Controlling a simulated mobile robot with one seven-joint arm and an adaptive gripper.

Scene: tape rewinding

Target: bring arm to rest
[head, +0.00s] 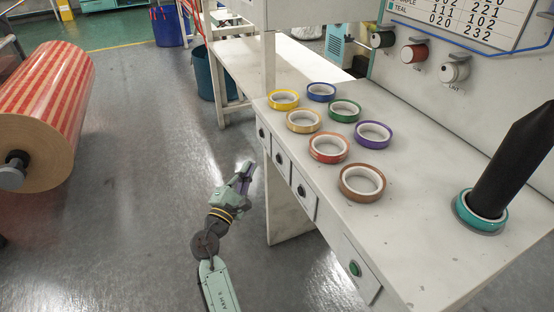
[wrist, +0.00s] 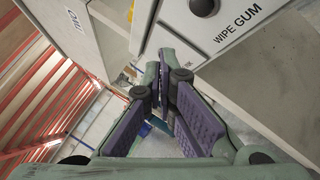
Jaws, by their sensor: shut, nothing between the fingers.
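My gripper (head: 246,172) is in front of the workbench, off its left edge and above the floor, apart from the bench in the head view. My arm reaches up to it from the bottom of the picture. In the wrist view my gripper (wrist: 160,85) shows its purple-padded fingers, shut and empty, close below a drawer front marked WIPE GUM (wrist: 215,20). The contact between the fingertips is hard to make out there.
The white workbench (head: 395,210) holds several tape rolls, including a brown one (head: 362,183) and a yellow one (head: 283,99). A teal roll (head: 480,213) sits around a dark post (head: 512,165). A large striped roll (head: 45,110) stands at left. Floor (head: 130,230) left of my arm is clear.

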